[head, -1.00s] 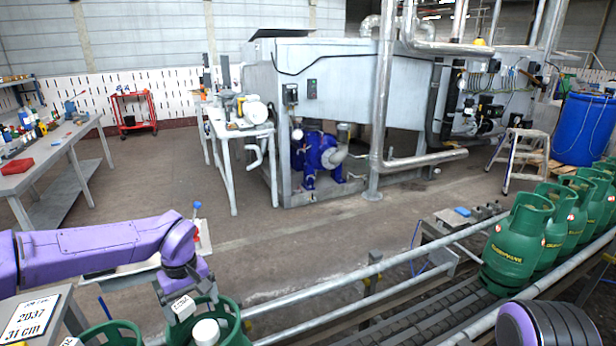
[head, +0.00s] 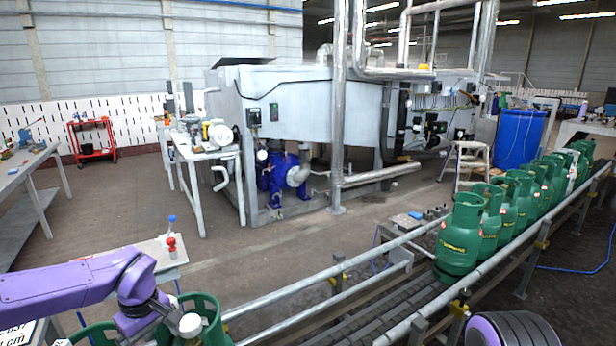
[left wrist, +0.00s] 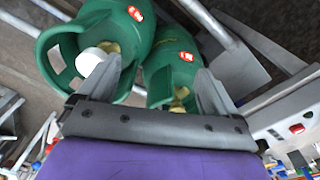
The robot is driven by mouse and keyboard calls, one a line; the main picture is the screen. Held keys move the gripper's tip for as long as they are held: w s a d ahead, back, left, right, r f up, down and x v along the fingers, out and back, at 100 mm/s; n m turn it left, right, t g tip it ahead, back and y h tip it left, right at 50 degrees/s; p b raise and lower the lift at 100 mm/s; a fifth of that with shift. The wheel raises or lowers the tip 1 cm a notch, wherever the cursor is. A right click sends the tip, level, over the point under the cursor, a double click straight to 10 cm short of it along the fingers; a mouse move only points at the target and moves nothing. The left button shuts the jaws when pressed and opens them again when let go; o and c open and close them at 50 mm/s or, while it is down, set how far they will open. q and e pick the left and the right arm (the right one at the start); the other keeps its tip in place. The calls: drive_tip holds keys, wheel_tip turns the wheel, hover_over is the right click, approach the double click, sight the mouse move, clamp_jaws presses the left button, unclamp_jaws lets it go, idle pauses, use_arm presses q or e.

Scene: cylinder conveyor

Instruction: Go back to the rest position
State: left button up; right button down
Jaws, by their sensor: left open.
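My left gripper (left wrist: 160,82) is open and empty in the left wrist view, its two grey fingers spread over green gas cylinders. One cylinder (left wrist: 125,22) shows a white cap (left wrist: 88,62) inside its collar, beside the left finger. A second cylinder (left wrist: 170,62) shows between the fingers. In the head view my purple left arm (head: 70,285) reaches in at the lower left, with its wrist beside a cylinder collar (head: 212,322). The fingertips are hard to make out there. A dark and purple part of my right arm (head: 515,330) shows at the lower right; its gripper is out of view.
A conveyor (head: 340,320) with metal rails runs from the lower left to the right. Several green cylinders (head: 460,240) stand on it in a row. A small table (head: 150,250) stands behind my left arm. Open floor (head: 110,215) lies beyond.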

use_arm(q)
drive_tip(key=s+f+n+t+y, duration=0.1)
drive_tip(key=s+f+t+y, duration=0.25)
drive_tip(key=f, duration=0.45)
drive_tip(key=s+f+n+t+y, duration=0.2)
drive_tip(key=s+f, duration=0.2)
drive_tip(key=f, duration=0.3)
drive_tip(key=s+d+f+m+g+h, duration=0.1)
drive_tip(key=s+f+m, duration=0.3)
drive_tip(key=s, duration=0.7)
drive_tip(key=s+d+f+m+g+h, duration=0.1)
drive_tip(key=s+f+m, duration=0.3)
drive_tip(key=s, duration=0.8)
wheel_tip(320, 180, down, 2)
drive_tip(key=shift+f, duration=0.25)
drive_tip(key=shift+g, duration=0.25)
